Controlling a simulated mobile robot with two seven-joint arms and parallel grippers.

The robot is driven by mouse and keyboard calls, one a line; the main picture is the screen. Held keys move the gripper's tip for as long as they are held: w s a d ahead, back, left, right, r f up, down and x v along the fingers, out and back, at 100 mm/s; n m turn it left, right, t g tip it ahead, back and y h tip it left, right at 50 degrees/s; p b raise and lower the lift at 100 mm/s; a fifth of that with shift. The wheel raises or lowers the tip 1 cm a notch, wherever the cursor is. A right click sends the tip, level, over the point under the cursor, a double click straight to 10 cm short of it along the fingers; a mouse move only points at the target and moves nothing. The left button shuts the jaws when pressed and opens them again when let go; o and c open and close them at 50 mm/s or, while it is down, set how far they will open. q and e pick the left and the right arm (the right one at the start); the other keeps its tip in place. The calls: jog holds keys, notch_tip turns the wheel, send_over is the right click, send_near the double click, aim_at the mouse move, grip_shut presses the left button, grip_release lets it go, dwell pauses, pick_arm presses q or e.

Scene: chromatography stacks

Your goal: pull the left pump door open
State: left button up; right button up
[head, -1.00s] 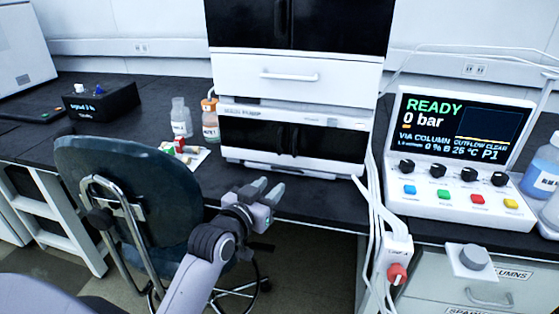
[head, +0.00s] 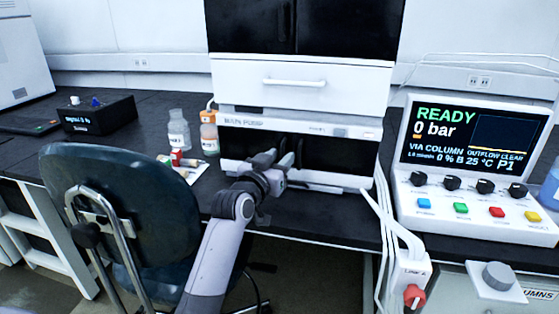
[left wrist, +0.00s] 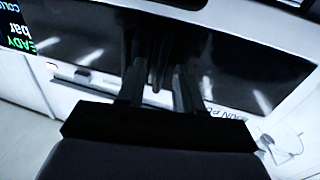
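The main pump unit (head: 345,130) is a white box with black double doors, low in the stack on the bench. The left pump door (head: 235,146) looks shut, beside the right pump door (head: 335,155). My left gripper (head: 275,158) is in front of the doors near their middle seam and hides the handles in the head view. In the left wrist view, which looks upside down, its two fingers (left wrist: 160,85) are apart. Dark upright handles (left wrist: 160,50) show just beyond and between the fingertips. I cannot tell whether they touch. My right gripper is not in view.
A chair (head: 120,210) stands at the left, close to my left arm. Bottles (head: 208,135) stand left of the pump. A control console (head: 475,160) stands at the right, with white tubes (head: 385,235) hanging between it and the pump.

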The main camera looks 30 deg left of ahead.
pick_arm(q)
jog(key=shift+w, duration=0.25)
grip_shut()
dwell(1.4)
